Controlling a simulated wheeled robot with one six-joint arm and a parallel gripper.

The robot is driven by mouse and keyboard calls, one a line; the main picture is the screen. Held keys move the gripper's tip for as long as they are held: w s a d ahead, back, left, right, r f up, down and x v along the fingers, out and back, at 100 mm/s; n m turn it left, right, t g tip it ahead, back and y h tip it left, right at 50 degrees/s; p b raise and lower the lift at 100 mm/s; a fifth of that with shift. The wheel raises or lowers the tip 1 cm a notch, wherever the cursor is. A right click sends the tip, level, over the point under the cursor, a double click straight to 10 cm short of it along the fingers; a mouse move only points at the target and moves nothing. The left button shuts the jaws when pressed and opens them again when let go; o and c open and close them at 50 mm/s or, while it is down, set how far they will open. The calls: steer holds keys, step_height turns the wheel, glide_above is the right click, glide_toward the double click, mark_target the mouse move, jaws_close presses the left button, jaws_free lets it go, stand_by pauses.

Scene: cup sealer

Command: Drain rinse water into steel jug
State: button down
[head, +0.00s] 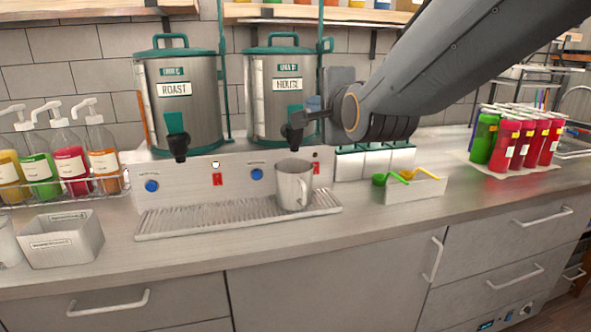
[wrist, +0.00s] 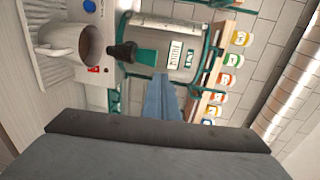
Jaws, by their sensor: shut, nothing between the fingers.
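The steel jug (head: 294,186) stands upright on the drip tray (head: 190,222) below the tap of the HOUSE urn (head: 282,100). The jug (wrist: 62,40) also shows in the wrist view, where its inside looks brown. The urn's black tap spout (head: 293,138) hangs above the jug; its teal lever is partly hidden by my gripper in the head view. My gripper (head: 308,113) is shut and empty at the tap, close to the lever. In the wrist view its bluish fingers (wrist: 163,97) point toward the teal tap lever (wrist: 147,56); whether they touch cannot be told.
The ROAST urn (head: 185,98) stands to the left with its own tap. Syrup pump bottles (head: 70,165) and a grey bin (head: 60,238) are further left. A small box with green and yellow scoops (head: 415,188) and red and green bottles (head: 515,143) stand to the right.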

mark_target(295, 108)
step_height(295, 108, down, 8)
steer(key=s+t+y+p, duration=0.1)
steer(key=s+t+p, duration=0.1)
steer(key=p, duration=0.9)
steer(key=shift+d+r+t, duration=0.15)
steer(key=shift+d+t, duration=0.2)
steer(key=shift+t, duration=0.45)
steer(key=shift+w+b, duration=0.25)
steer(key=shift+b, duration=0.4)
steer(key=b, duration=0.2)
steer(key=w+b, duration=0.1)
steer(key=b, duration=0.1)
steer(key=shift+w+a, duration=0.1)
steer(key=shift+a, duration=0.15)
steer(key=b, duration=0.6)
steer(key=shift+w+a+r, duration=0.1)
steer(key=shift+w+r, duration=0.1)
steer(key=shift+w, duration=0.2)
steer(key=p+x, duration=0.2)
steer(key=x, duration=0.9)
steer(key=shift+w+r, duration=0.1)
steer(key=shift+w, duration=0.15)
steer(key=shift+a+r, duration=0.2)
